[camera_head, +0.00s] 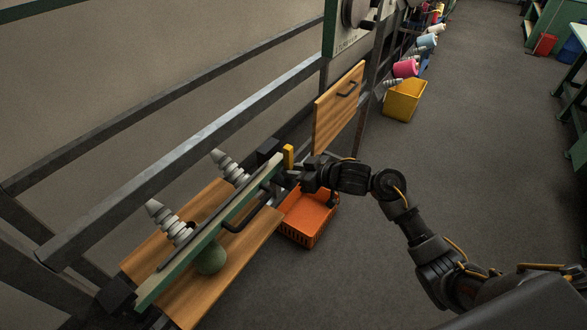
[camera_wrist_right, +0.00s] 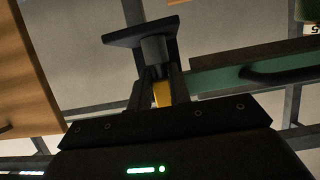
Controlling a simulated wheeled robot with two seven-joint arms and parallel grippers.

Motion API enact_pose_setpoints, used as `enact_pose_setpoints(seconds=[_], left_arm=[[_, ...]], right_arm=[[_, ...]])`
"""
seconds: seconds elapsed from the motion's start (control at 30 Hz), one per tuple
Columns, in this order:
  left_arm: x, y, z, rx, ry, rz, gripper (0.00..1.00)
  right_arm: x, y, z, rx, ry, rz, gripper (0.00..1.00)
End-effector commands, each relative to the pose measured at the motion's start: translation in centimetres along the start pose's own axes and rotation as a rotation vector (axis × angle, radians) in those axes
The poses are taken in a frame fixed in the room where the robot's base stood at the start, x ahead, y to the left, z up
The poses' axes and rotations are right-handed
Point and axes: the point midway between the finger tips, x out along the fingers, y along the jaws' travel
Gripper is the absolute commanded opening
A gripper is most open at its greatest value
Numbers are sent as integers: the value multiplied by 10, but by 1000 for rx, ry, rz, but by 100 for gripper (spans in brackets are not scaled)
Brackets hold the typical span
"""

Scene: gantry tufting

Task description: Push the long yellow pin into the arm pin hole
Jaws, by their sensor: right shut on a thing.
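My right gripper (camera_head: 288,178) is at the far end of the green arm (camera_head: 208,236), with its fingers closed. In the right wrist view the fingers (camera_wrist_right: 158,88) close around a piece with yellow (camera_wrist_right: 162,94) between them, which looks like the long yellow pin. A dark stem with a flat dark head (camera_wrist_right: 138,34) stands beyond the fingertips. An upright yellow block (camera_head: 289,155) shows just behind the gripper in the head view; I cannot tell if it is part of the pin. The arm pin hole cannot be made out. My left gripper is not in view.
Wooden boards (camera_head: 235,262) lie beside the green arm, with grey stepped cones (camera_head: 168,221) and a green ball (camera_head: 210,259). An orange crate (camera_head: 307,220) stands below my gripper. A wooden door panel (camera_head: 338,108) hangs behind. The floor to the right is mostly free.

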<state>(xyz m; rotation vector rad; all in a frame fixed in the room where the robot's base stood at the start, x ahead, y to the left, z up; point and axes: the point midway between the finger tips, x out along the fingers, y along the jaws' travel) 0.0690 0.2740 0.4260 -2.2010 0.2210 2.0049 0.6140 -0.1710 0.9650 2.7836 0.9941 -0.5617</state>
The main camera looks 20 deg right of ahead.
Motion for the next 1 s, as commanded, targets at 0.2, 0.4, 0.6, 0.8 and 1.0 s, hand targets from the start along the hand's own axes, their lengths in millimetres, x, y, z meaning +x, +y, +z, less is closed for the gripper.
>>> enact_pose_setpoints(seconds=[0.2, 0.4, 0.6, 0.8, 1.0], left_arm=[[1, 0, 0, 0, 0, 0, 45], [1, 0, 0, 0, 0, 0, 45], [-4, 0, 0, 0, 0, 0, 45], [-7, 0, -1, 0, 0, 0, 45], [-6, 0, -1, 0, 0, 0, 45]], right_arm=[[2, -4, 11, 2, -23, -9, 0], [2, -4, 11, 2, -24, -9, 0], [1, -4, 10, 3, -23, -9, 0], [1, -5, 10, 2, -23, -10, 0], [1, -5, 11, 2, -22, -10, 0]])
